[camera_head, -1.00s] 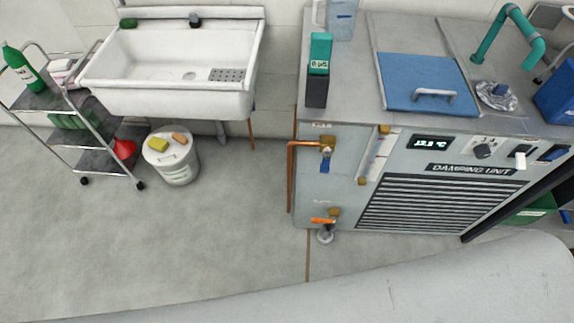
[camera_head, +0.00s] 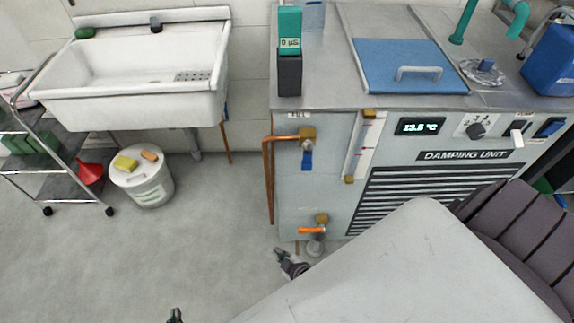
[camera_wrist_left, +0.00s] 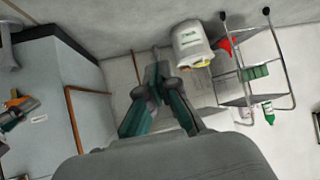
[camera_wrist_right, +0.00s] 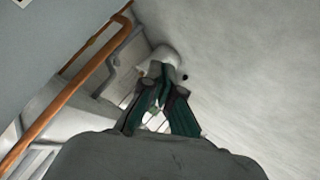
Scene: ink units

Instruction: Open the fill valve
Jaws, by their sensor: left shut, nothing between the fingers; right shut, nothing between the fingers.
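The damping unit has an upper brass valve (camera_head: 307,133) with a blue lever (camera_head: 307,160) hanging straight down, joined to a copper pipe (camera_head: 268,185). The pipe also shows in the right wrist view (camera_wrist_right: 70,90). A lower brass valve (camera_head: 321,219) has an orange lever (camera_head: 311,230) lying sideways. The valve labels are too small to read. My right gripper (camera_head: 281,257) is shut and empty, low in front of the unit, below and left of the orange lever. My left gripper (camera_head: 175,314) is shut and empty at the bottom edge, well left of the unit. Neither touches a valve.
A white sink (camera_head: 140,70) stands to the left of the unit. A white bucket (camera_head: 142,185) with a yellow and an orange sponge is below it. A trolley (camera_head: 60,165) with a red funnel is at far left. The grey floor between bucket and unit is clear.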

